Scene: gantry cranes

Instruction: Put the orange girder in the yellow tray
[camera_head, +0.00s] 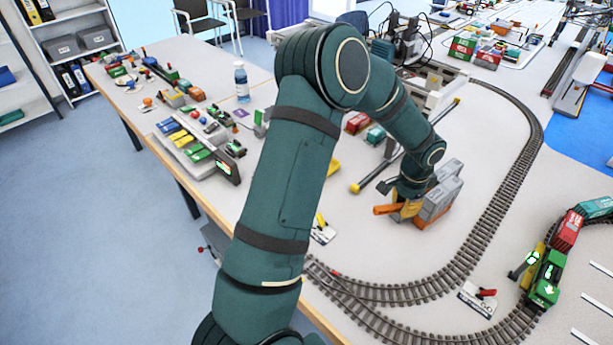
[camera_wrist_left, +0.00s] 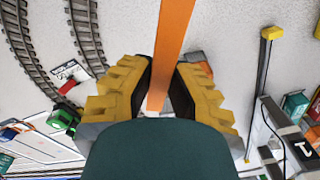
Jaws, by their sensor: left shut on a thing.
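The orange girder (camera_head: 384,209) is a long flat bar, held low over the light table in the head view. My left gripper (camera_head: 407,209) is shut on it, with its yellow fingers on both sides. In the left wrist view the girder (camera_wrist_left: 175,40) runs from the top edge down between the two fingers (camera_wrist_left: 163,85). I cannot tell whether the girder touches the table. A yellow piece (camera_head: 333,167) shows beside my arm in the head view. It may be the yellow tray, but my arm hides most of it. My right gripper is not in view.
A dark rod with yellow ends (camera_head: 405,150) lies behind the gripper. Curved toy track (camera_head: 510,170) runs to the right and in front. A green engine with wagons (camera_head: 546,278) stands at the right. A bottle (camera_head: 241,82) and several toy blocks stand at the left.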

